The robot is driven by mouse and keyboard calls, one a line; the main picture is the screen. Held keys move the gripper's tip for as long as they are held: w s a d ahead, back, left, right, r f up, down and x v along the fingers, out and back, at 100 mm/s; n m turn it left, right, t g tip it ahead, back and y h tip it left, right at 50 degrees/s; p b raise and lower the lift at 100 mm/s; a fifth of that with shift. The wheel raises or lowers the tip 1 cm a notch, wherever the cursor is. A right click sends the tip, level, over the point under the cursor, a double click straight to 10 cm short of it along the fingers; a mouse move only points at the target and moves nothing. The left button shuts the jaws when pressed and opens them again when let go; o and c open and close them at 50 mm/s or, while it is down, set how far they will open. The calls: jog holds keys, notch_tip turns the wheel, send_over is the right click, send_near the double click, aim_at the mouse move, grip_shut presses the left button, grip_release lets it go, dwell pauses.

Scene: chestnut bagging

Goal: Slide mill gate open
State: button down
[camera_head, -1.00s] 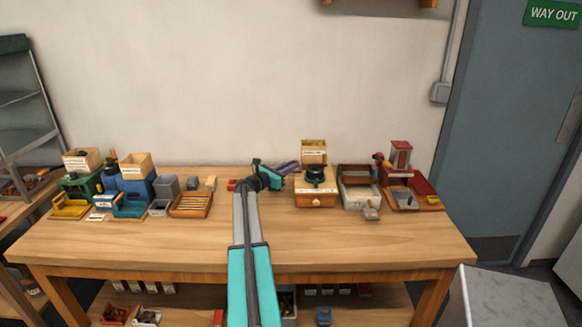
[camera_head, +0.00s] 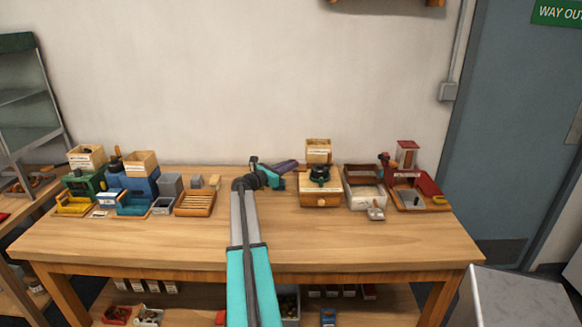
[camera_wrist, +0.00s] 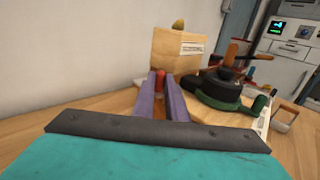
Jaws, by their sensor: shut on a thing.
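The mill is a wooden box with a front drawer (camera_head: 319,194) and a black and green top (camera_head: 320,173), right of the table's middle. A wooden hopper box (camera_head: 318,146) shows behind that top. In the wrist view, the hopper box (camera_wrist: 180,52) stands just beyond my fingers and the black and green top (camera_wrist: 222,88) is to their right. My gripper (camera_head: 296,164) reaches in from the mill's left. Its purple fingers (camera_wrist: 161,84) are shut on a small red knob (camera_wrist: 160,76) in front of the hopper box. Whatever the knob is fixed to is mostly hidden.
A wooden tray (camera_head: 364,188) and a red-roofed hopper unit (camera_head: 407,158) stand right of the mill. A slatted tray (camera_head: 195,203) and a blue mill (camera_head: 137,186) are on the left. The front of the table (camera_head: 330,240) is clear.

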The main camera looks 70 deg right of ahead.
jog(key=c, duration=1.8)
grip_release()
jog(key=shift+w+a, duration=0.15)
jog(key=shift+w, duration=0.2)
jog(key=shift+o, duration=0.2)
jog(key=shift+s, duration=0.1)
jog(key=shift+a, duration=0.1)
jog(key=b+v, duration=0.3)
jog(key=v, duration=1)
jog(key=shift+a+b, duration=0.25)
jog(key=shift+b, duration=0.05)
